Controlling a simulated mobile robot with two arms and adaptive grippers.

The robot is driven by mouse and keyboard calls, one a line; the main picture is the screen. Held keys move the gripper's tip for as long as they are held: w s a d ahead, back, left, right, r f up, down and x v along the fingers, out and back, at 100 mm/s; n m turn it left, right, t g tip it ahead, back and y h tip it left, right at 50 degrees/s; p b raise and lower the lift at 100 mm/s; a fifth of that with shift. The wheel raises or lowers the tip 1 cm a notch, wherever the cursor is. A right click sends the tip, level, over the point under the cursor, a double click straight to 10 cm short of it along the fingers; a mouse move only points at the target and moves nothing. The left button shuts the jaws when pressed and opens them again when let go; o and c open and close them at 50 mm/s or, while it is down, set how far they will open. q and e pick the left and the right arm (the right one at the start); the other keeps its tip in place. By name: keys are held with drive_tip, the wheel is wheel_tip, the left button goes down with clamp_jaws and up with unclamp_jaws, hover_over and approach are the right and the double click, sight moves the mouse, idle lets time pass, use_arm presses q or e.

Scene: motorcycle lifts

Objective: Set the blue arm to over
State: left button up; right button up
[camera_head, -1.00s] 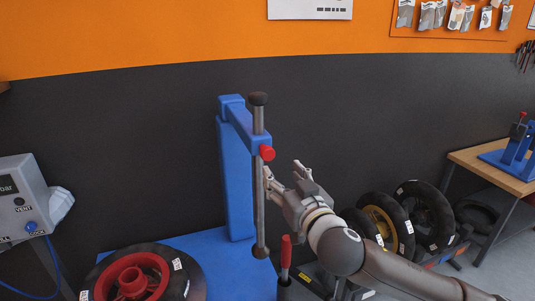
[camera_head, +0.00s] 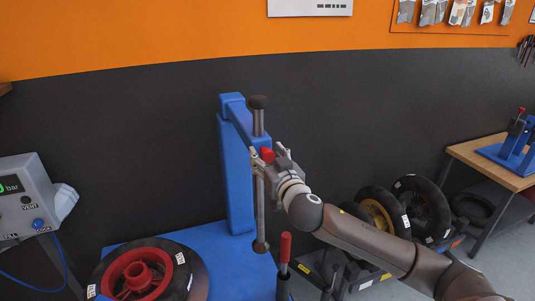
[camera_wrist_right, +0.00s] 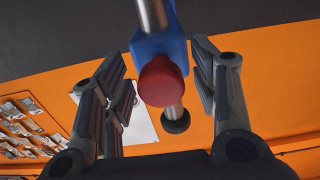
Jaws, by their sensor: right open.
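The blue arm (camera_head: 238,115) juts forward from the top of a blue column (camera_head: 236,185) and carries a vertical steel rod (camera_head: 260,205) with a dark cap on top. A red knob (camera_head: 266,154) sits at the arm's end; it also shows in the right wrist view (camera_wrist_right: 161,80). My right gripper (camera_head: 269,158) is at the knob and partly covers it. In the right wrist view its open fingers stand on either side of the knob, with visible gaps. My left gripper is not in view.
A blue base carries a wheel with a red rim (camera_head: 137,274) at lower left. A red-handled lever (camera_head: 285,250) stands below my right arm. Several tyres (camera_head: 420,208) are racked at right. A grey inflator box (camera_head: 28,198) stands at left, a wooden bench (camera_head: 492,165) far right.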

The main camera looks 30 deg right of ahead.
clamp_jaws()
idle(0.4)
drive_tip(key=shift+w, duration=0.1)
